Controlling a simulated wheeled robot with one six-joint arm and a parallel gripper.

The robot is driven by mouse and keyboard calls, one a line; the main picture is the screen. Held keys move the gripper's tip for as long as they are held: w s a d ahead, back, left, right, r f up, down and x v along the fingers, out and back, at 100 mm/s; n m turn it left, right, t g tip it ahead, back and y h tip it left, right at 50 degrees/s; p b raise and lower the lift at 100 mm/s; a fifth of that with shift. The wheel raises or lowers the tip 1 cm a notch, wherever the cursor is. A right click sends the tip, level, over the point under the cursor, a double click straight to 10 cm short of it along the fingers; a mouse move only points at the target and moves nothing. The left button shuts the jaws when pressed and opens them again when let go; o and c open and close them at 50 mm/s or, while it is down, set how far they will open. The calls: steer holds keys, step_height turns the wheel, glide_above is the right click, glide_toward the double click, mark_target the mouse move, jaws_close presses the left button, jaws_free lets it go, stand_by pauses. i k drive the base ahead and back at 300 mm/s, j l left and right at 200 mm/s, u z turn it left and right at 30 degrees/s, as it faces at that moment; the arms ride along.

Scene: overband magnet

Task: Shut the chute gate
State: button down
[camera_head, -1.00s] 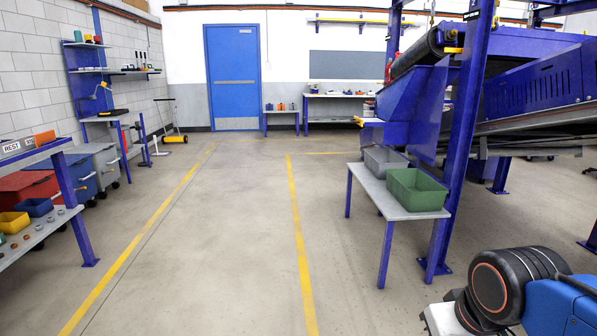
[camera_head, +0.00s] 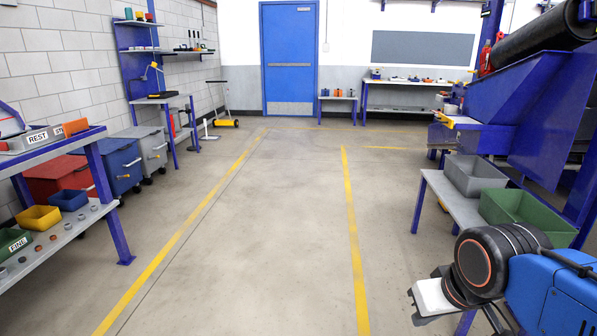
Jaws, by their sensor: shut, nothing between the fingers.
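The blue chute (camera_head: 540,115) of the overband magnet machine stands at the right, above a low bench. A yellow handle-like part (camera_head: 444,120) sticks out at its left end; I cannot tell whether it belongs to the gate or how far the gate stands open. My arm reaches in at the lower right, with my gripper (camera_head: 430,299) at its pale end, partly hidden by the dark wrist. My gripper is shut and empty, in front of the low bench and well apart from the chute.
The low bench (camera_head: 449,196) holds a grey bin (camera_head: 475,176) and a green bin (camera_head: 527,216). A blue-legged workbench (camera_head: 52,153) with small bins is at the left. The floor between yellow lines is clear up to the blue door (camera_head: 290,60).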

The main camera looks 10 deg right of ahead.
mark_target(449, 121)
steer(key=i+u, duration=0.2)
steer(key=i, duration=1.5)
steer(key=i+l+z, duration=0.1)
steer(key=i+z, duration=0.35)
steer(key=i+j+z, duration=0.1)
steer(key=i+z, duration=0.3)
steer(key=i+j+z, duration=0.25)
steer(key=i+z, duration=0.2)
steer(key=i, duration=0.15)
